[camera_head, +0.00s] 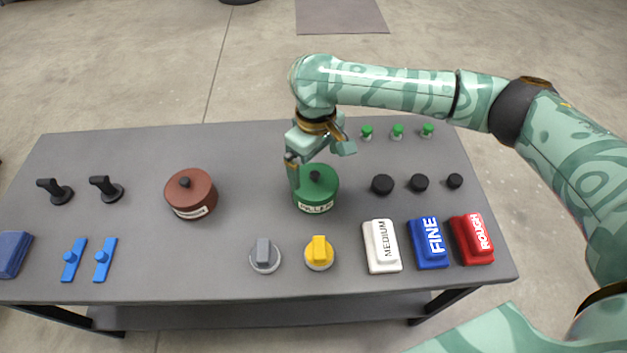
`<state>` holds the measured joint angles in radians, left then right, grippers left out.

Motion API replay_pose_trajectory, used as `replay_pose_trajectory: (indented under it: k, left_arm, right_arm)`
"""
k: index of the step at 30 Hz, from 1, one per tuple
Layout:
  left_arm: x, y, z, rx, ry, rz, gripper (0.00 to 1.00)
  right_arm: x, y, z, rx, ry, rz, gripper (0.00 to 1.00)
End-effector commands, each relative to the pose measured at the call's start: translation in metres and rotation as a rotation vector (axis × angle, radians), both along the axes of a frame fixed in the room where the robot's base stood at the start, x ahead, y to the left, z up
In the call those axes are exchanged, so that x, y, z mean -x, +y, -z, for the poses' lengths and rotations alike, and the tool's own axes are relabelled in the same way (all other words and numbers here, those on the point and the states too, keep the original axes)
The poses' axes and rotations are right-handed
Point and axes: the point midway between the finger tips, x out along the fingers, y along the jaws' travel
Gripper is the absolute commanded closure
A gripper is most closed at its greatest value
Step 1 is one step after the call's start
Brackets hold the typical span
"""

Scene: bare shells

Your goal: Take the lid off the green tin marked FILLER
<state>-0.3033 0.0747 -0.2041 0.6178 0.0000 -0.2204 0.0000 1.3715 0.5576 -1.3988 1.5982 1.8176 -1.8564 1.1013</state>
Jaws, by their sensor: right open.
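The green tin (316,204) stands upright on the table, its pale label reading FILLER facing the front edge. Its green lid (323,186) is on it, with a black knob (315,176) at the centre. My right gripper (318,168) is open above the tin, its fingers spread to either side of the knob's area. One finger reaches down by the lid's left edge; whether it touches is unclear. My left gripper does not show.
A red-brown lidded tin (190,194) stands to the left. Sanding blocks marked MEDIUM (381,246), FINE (428,243) and ROUGH (471,239) lie front right. Black knobs (382,185) sit right of the green tin; grey (264,256) and yellow (319,253) knobs in front.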

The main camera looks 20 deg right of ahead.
Motion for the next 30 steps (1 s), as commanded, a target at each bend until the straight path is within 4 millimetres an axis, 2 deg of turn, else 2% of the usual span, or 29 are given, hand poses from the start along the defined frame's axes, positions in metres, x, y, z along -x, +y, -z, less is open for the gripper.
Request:
replay_pose_trajectory:
  k: [1,7,14,17,26,30]
  left_arm:
    - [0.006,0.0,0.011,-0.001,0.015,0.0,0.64]
    - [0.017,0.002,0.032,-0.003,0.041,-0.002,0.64]
    - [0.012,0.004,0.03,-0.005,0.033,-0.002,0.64]
    - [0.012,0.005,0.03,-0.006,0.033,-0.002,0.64]
    - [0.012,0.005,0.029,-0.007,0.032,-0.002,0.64]
    - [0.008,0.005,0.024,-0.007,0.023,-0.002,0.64]
  right_arm:
    - [0.0,0.0,0.017,0.0,0.008,0.0,0.0]
    - [0.001,0.001,0.047,0.0,0.008,0.0,0.0]
    - [0.0,0.001,0.042,0.001,0.0,-0.001,0.0]
    - [0.001,0.001,0.042,0.001,0.0,-0.001,0.28]
    - [0.0,0.001,0.041,0.0,0.001,-0.001,0.29]
    - [0.0,0.001,0.033,0.001,-0.002,0.0,0.29]
